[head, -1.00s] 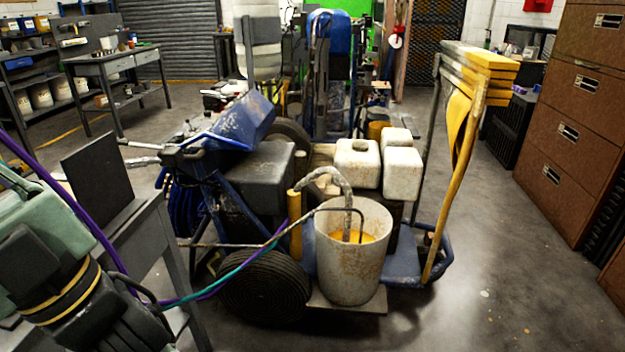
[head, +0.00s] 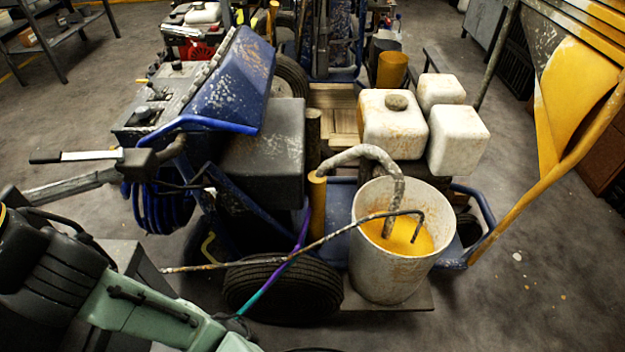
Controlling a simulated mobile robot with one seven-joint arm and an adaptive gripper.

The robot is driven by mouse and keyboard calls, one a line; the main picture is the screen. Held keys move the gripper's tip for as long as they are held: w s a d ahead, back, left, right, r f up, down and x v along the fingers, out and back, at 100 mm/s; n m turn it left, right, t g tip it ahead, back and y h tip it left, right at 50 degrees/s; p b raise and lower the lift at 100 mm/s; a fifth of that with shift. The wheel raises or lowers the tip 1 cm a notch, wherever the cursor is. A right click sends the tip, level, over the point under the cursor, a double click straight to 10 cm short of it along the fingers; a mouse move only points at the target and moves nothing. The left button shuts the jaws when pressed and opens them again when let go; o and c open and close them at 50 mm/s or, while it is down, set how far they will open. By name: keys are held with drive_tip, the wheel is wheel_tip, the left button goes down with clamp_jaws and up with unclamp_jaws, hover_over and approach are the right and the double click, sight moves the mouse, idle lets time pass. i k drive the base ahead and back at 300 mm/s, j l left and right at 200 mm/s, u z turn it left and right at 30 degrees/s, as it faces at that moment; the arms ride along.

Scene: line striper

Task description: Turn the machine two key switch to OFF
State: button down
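A blue, paint-worn line striper (head: 225,85) fills the middle of the head view. Its grey control panel (head: 150,105), with small dark knobs, faces left beside the tilted blue cover. I cannot make out a key switch or its position at this size. I cannot tell from any label which machine is machine two. A second blue machine (head: 335,45) stands behind, partly cut off by the top edge. My green and black arm shows at the lower left, in front of the striper. My gripper's fingers are not in view.
A white bucket of yellow paint (head: 395,265) stands on the striper's front platform, with a hose in it. White jugs (head: 455,135) sit behind it. A handlebar (head: 75,157) juts left.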

sight(143, 112)
drive_tip(key=k+l+u, duration=0.25)
drive_tip(key=l, duration=0.3)
drive_tip(key=k+l+u, duration=0.45)
drive_tip(key=l, duration=0.2)
drive_tip(key=k+l+u, duration=0.45)
drive_tip(key=l, duration=0.25)
drive_tip(key=i+j, duration=0.15)
drive_tip(key=i, duration=0.5)
drive_tip(key=i+j, duration=0.15)
drive_tip(key=i, duration=0.5)
drive_tip(key=i+j, duration=0.2)
drive_tip(key=i, duration=0.5)
drive_tip(key=u, duration=0.05)
